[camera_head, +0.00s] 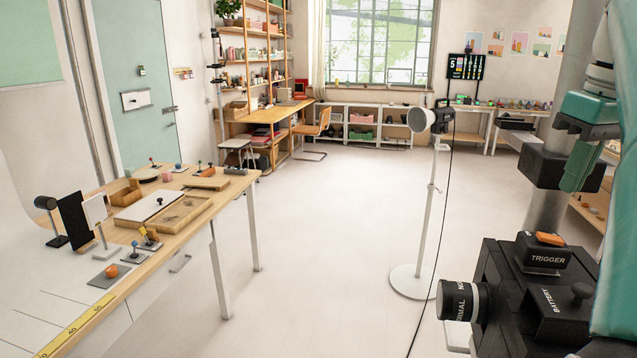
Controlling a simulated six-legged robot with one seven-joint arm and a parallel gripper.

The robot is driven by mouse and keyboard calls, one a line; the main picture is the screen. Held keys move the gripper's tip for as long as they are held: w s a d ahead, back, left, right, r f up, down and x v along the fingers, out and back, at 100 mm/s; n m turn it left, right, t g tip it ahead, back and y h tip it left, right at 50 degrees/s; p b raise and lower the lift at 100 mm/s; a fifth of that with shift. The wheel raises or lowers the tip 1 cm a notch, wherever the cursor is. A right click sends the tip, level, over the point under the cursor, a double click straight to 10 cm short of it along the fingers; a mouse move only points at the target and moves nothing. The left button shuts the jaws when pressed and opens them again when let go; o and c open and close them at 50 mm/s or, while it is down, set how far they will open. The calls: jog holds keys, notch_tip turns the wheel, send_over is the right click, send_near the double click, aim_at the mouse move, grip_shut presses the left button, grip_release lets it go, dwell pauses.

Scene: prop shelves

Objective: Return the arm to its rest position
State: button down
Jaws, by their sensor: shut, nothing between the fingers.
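Teal and white parts, which look like links of my arm (607,75), fill the right edge of the head view. They are cut off by the frame.
A black device marked TRIGGER (545,258) stands close at the lower right. A white floor lamp (436,185) with a round base and trailing cable stands right of centre. A table (190,225) with trays and small props is at left. Pale floor between is clear.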

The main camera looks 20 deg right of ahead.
jog(key=shift+t+y, duration=0.5)
jog(key=shift+t, duration=0.4)
jog(key=w+a+f, duration=0.2)
jog(key=a+f, duration=0.2)
jog(key=w+a+f, duration=0.2)
jog(key=a+f, duration=0.2)
jog(key=f, duration=0.1)
jog(key=w+a+f, duration=0.1)
jog(key=a+f, duration=0.3)
jog(key=a, duration=0.1)
jog(key=shift+w+f, duration=0.25)
jog(key=shift+w, duration=0.15)
jog(key=s+a+f+t, duration=0.1)
jog(key=a+f, duration=0.7)
jog(key=s+a+f+t+h, duration=0.1)
jog(key=s+a+f, duration=0.1)
jog(key=a+f, duration=0.6)
jog(key=shift+s+a+f, duration=0.2)
jog(key=shift+s+a, duration=0.05)
jog(key=shift+a, duration=0.45)
